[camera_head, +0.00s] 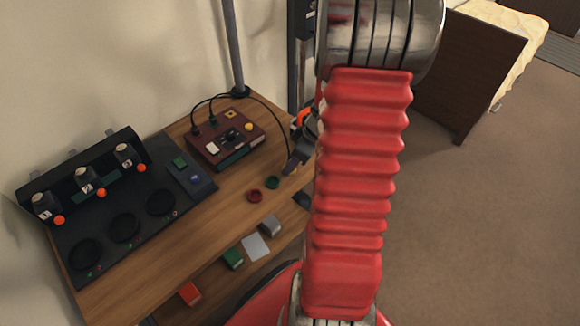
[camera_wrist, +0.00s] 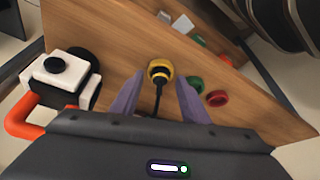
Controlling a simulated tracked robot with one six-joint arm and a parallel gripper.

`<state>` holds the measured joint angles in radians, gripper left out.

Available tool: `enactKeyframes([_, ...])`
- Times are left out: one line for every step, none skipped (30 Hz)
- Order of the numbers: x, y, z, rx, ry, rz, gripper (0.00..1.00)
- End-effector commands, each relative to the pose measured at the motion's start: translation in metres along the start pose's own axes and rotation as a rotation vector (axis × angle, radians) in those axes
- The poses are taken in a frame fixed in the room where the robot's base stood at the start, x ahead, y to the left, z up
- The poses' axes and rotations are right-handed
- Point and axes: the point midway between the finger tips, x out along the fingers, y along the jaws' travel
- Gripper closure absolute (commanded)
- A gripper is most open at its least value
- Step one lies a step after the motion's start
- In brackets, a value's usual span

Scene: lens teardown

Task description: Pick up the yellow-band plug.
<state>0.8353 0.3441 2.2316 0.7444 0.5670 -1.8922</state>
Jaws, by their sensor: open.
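The yellow-band plug (camera_wrist: 160,73) shows in the wrist view on the wooden desk, with a yellow ring around a dark middle. A black cable runs from it toward my gripper. My gripper (camera_wrist: 157,100) is open, with one purple-grey finger on each side of the cable. The plug appears just beyond the fingertips, in line with the gap; I cannot tell whether they touch it. In the head view my gripper (camera_head: 293,162) is at the desk's right edge, partly behind my red arm. I cannot make out the plug there.
A green ring (camera_wrist: 196,84) and a red ring (camera_wrist: 217,98) lie close to the plug. A maroon box (camera_head: 226,140) with cables stands at the back of the desk. A black panel (camera_head: 100,262) with round recesses fills the left. Small blocks and a white card (camera_head: 256,246) lie lower in front.

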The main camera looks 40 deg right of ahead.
Motion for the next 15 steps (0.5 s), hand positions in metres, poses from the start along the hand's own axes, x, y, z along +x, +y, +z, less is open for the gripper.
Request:
enactKeyframes([-0.0001,0.0000,-0.0001,0.000,0.000,0.000,0.59])
enactKeyframes([-0.0001,0.0000,-0.0001,0.000,0.000,0.000,0.59])
enactKeyframes([-0.0001,0.0000,-0.0001,0.000,0.000,0.000,0.62])
enactKeyframes([-0.0001,0.0000,-0.0001,0.000,0.000,0.000,0.64])
enactKeyframes([-0.0001,0.0000,-0.0001,0.000,0.000,0.000,0.66])
enactKeyframes([-0.0001,0.0000,-0.0001,0.000,0.000,0.000,0.69])
enactKeyframes([-0.0001,0.0000,-0.0001,0.000,0.000,0.000,0.71])
enactKeyframes([-0.0001,-0.0001,-0.0001,0.000,0.000,0.000,0.73])
enactKeyframes([-0.0001,0.0000,-0.0001,0.000,0.000,0.000,0.76])
enactKeyframes([-0.0001,0.0000,-0.0001,0.000,0.000,0.000,0.78])
enactKeyframes([-0.0001,0.0000,-0.0002,0.000,0.000,0.000,0.80])
enactKeyframes([-0.0001,0.0000,-0.0002,0.000,0.000,0.000,0.83])
enactKeyframes([-0.0001,0.0000,-0.0002,0.000,0.000,0.000,0.85])
enactKeyframes([-0.0001,-0.0001,-0.0002,0.000,0.000,0.000,0.87])
enactKeyframes([-0.0001,0.0000,-0.0002,0.000,0.000,0.000,0.90])
